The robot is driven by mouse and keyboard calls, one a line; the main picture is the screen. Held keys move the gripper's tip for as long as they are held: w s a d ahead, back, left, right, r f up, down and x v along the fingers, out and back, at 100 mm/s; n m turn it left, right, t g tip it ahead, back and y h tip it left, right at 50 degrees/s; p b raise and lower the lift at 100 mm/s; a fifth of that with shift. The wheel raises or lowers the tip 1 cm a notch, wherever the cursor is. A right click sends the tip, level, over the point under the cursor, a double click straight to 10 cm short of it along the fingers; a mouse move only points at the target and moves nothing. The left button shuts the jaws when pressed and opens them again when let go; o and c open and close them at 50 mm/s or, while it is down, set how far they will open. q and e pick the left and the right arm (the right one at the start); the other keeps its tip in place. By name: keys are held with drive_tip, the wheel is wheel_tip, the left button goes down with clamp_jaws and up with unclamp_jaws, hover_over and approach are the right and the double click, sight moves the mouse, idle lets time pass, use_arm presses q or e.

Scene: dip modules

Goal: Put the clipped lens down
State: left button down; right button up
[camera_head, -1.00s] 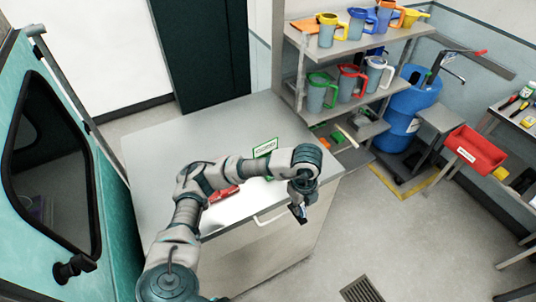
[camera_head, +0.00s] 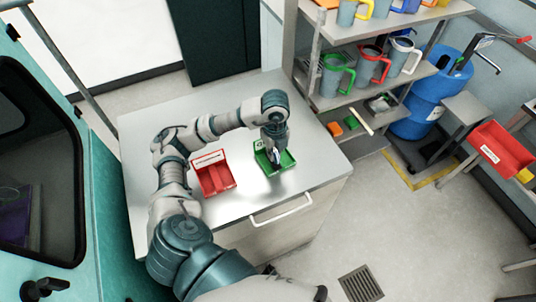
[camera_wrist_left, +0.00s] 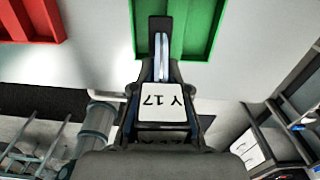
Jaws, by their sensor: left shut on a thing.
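My left gripper (camera_head: 274,154) is over the green tray (camera_head: 261,161) on the grey-topped cabinet. It is shut on the clipped lens, which looks small and dark in the head view (camera_head: 275,157). In the left wrist view the clipped lens (camera_wrist_left: 161,58) is thin, pale blue and edge-on between dark parts, in front of the green tray (camera_wrist_left: 205,30). A white label reading "Y 17" (camera_wrist_left: 163,108) shows just behind it. I cannot tell whether the lens touches the tray floor. My right gripper is not in view.
A red tray (camera_head: 215,178) with a label stands left of the green one, on the same cabinet top (camera_head: 240,108). A shelf with several jugs (camera_head: 370,66) stands at the back right, beside a blue barrel (camera_head: 425,103). The teal cabin is at the left.

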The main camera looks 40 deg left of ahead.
use_arm(q)
drive_tip(key=a, duration=0.3)
drive_tip(key=shift+s+a+f, duration=0.1)
drive_tip(key=shift+f, duration=0.2)
drive_tip(key=f, duration=0.3)
drive_tip(key=shift+d+p, duration=0.25)
drive_tip(key=shift+p, duration=0.05)
drive_tip(key=shift+d, duration=0.15)
drive_tip(key=shift+f, duration=0.25)
drive_tip(key=c, duration=1.3)
unclamp_jaws()
drive_tip(key=shift+o, duration=0.7)
drive_tip(key=shift+a, duration=0.25)
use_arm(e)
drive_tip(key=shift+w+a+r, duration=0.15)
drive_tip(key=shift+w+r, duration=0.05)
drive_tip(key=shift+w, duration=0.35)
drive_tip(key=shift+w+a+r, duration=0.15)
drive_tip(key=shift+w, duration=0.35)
use_arm(q)
drive_tip(key=shift+r, duration=0.1)
wheel_tip(320, 180, up, 12)
drive_tip(key=p, duration=0.1)
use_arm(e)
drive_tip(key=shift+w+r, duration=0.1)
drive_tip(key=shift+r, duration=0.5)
